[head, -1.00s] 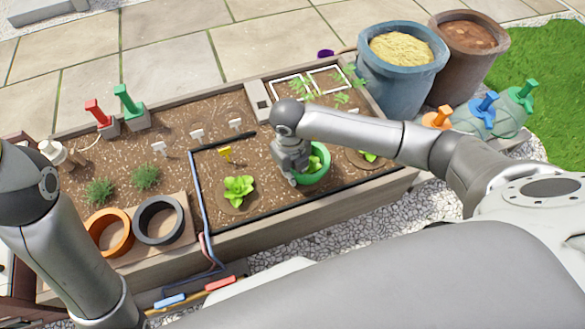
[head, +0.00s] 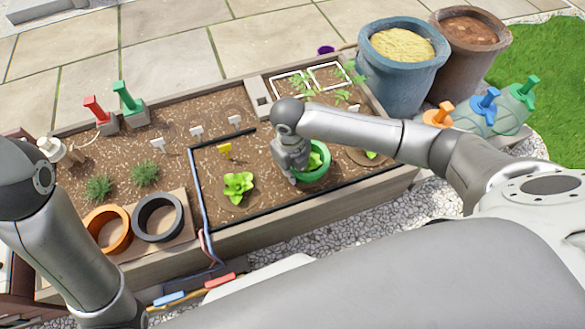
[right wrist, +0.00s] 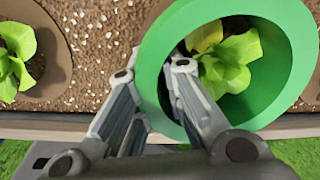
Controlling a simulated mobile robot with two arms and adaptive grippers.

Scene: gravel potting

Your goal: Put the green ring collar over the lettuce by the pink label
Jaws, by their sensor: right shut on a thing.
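The green ring collar (head: 325,172) is around the middle lettuce (head: 316,160) in the front right bed. In the right wrist view the lettuce (right wrist: 228,62) shows inside the ring (right wrist: 285,85), off towards one side of it. My right gripper (head: 296,178) is shut on the near left part of the collar wall, with one finger inside the ring and one outside (right wrist: 152,75). I cannot tell whether the collar rests on the soil. No pink label shows; my right arm hides the ground behind the collar. My left gripper is out of view.
A lettuce by a yellow label (head: 224,151) is to the left, another lettuce (head: 368,154) to the right. Orange (head: 106,250) and dark grey (head: 135,229) rings lie at the front left. White labels (head: 196,132) stand behind. A black edging (head: 300,212) borders the bed.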

